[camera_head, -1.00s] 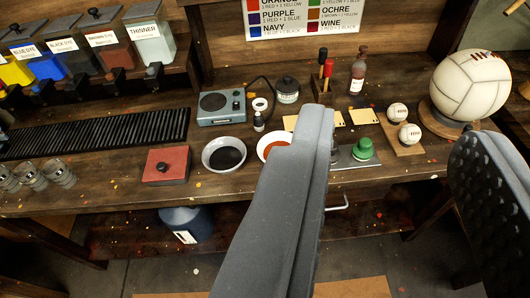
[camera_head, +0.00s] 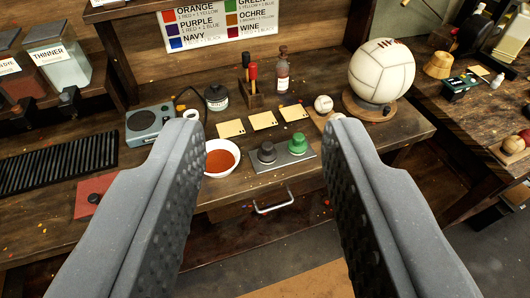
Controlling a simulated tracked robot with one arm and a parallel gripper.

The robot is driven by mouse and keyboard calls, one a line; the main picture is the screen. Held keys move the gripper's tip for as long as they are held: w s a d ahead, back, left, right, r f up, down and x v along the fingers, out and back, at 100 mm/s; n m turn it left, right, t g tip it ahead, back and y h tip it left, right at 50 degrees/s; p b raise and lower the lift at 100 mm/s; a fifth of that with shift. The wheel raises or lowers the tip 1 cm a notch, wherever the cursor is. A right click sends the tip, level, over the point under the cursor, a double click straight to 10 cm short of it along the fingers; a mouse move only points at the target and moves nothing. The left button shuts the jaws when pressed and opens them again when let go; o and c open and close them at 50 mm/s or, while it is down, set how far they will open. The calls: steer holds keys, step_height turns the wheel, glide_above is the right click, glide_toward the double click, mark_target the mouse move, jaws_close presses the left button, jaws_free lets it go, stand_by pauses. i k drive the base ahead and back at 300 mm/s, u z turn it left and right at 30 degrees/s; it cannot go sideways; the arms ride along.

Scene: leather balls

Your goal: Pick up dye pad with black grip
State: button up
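A dark, black-gripped round pad (camera_head: 267,152) sits on a small metal plate (camera_head: 284,160) near the front edge of the workbench. A pad with a green grip (camera_head: 297,142) stands just to its right on the same plate. My gripper (camera_head: 266,124) is open and empty. Its two grey fingers, with studded inner faces, frame the plate and both pads in the picture, and no finger appears to touch them. The left finger covers part of the bench.
A white bowl of orange-red dye (camera_head: 221,160) is left of the plate. Behind are yellowish cards (camera_head: 263,121), a tool holder (camera_head: 252,92) and a bottle (camera_head: 282,75). A large white ball (camera_head: 381,70) stands at the right. A drawer handle (camera_head: 274,203) juts out below the bench edge.

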mark_target(267, 155)
steer(key=k, duration=0.6)
steer(key=z, duration=0.4)
steer(key=i, duration=0.6)
steer(key=z, duration=0.6)
steer(key=i, duration=1.3)
steer(key=u, duration=0.6)
